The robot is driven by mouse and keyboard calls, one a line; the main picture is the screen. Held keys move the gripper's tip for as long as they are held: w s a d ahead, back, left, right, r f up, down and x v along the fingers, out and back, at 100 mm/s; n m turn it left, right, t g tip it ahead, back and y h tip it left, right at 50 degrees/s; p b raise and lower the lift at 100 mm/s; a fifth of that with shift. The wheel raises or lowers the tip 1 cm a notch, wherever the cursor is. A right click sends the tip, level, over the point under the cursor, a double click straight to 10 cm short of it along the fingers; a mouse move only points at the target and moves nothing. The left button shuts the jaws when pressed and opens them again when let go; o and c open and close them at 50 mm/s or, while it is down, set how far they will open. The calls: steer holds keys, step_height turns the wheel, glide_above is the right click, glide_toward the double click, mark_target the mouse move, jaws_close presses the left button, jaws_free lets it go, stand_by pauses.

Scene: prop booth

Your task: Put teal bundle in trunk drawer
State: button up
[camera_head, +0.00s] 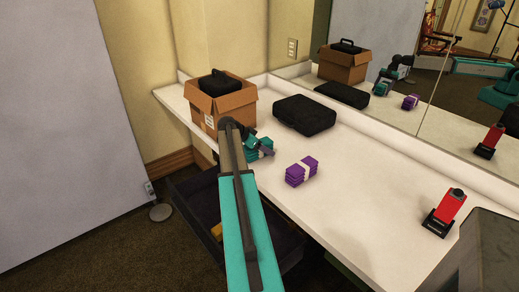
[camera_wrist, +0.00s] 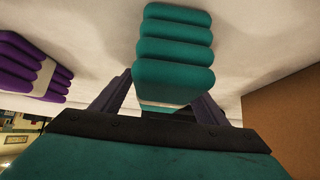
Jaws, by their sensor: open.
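The teal bundle (camera_head: 252,156), a stack with a pale band, lies on the white counter in front of the cardboard box. My gripper (camera_head: 264,148) is open at the bundle, and my arm hides part of it. In the wrist view, the teal bundle (camera_wrist: 175,48) sits between and beyond the two spread fingers of my gripper (camera_wrist: 160,104); whether they touch it I cannot tell. A dark open drawer (camera_head: 289,250), likely the trunk drawer, is below the counter's front edge, partly behind my arm. Something yellow shows inside it.
A purple bundle (camera_head: 300,172) lies right of the teal one. A cardboard box (camera_head: 236,101) holding a black case stands behind left. A flat black case (camera_head: 304,114) lies near the mirror. A red device (camera_head: 446,209) stands at right. The counter between purple bundle and red device is clear.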

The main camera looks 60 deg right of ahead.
stand_by(0.3)
steer(key=c, duration=1.4)
steer(key=shift+r, duration=0.2)
steer(key=shift+r+b, duration=0.5)
steer(key=shift+r, duration=0.7)
steer(key=s+a+b, duration=0.1)
steer(key=a, duration=0.4)
steer(key=s+a+r+b, duration=0.1)
steer(key=s+a, duration=0.1)
steer(key=a, duration=0.3)
steer(key=s+a+r+b, duration=0.1)
steer(key=a, duration=0.4)
steer(key=shift+s+a+r, duration=0.15)
steer(key=shift+s+a, duration=0.05)
steer(key=shift+s, duration=0.1)
